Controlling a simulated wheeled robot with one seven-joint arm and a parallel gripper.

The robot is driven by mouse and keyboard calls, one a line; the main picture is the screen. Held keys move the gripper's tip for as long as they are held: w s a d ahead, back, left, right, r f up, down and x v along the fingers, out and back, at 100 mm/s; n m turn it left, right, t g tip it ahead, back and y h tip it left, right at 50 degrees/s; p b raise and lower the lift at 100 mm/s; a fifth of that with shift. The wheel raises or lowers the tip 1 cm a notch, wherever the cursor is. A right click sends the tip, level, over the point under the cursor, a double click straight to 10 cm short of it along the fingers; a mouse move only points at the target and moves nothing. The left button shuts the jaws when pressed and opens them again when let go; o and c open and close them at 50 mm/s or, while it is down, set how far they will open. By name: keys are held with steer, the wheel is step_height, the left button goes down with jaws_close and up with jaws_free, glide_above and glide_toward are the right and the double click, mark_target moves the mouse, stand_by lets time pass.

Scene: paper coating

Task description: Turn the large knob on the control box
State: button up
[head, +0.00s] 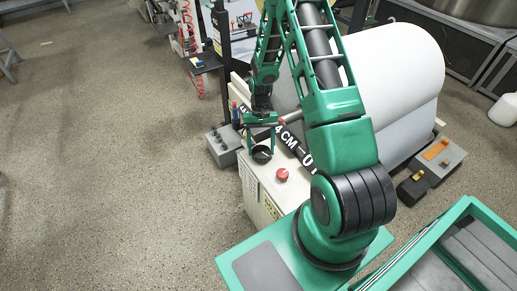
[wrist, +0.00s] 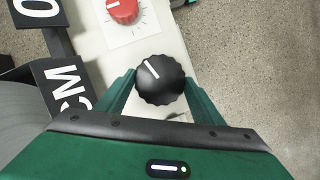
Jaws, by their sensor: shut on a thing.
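The control box (head: 262,200) is a cream cabinet standing at the middle of the head view, and its pale top also shows in the wrist view (wrist: 150,50). The large knob (wrist: 160,80) is black with a ridged rim and a white pointer line tilted to the upper left. In the head view the knob (head: 262,154) shows beneath my green gripper (head: 262,150). In the wrist view my gripper (wrist: 160,92) has one finger on each side of the knob and is shut on it. The fingertips' contact is partly hidden.
A red knob (wrist: 122,10) sits near the black one; it is also on the box top in the head view (head: 282,174). A black bar with white lettering (wrist: 62,75) runs alongside. Open floor (head: 110,180) lies left.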

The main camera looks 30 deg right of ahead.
stand_by(0.3)
steer(key=o, duration=1)
steer(key=shift+o, duration=0.2)
steer(key=v, duration=1)
steer(key=shift+w+r, duration=0.15)
steer(key=shift+r, duration=0.2)
steer(key=shift+r, duration=0.1)
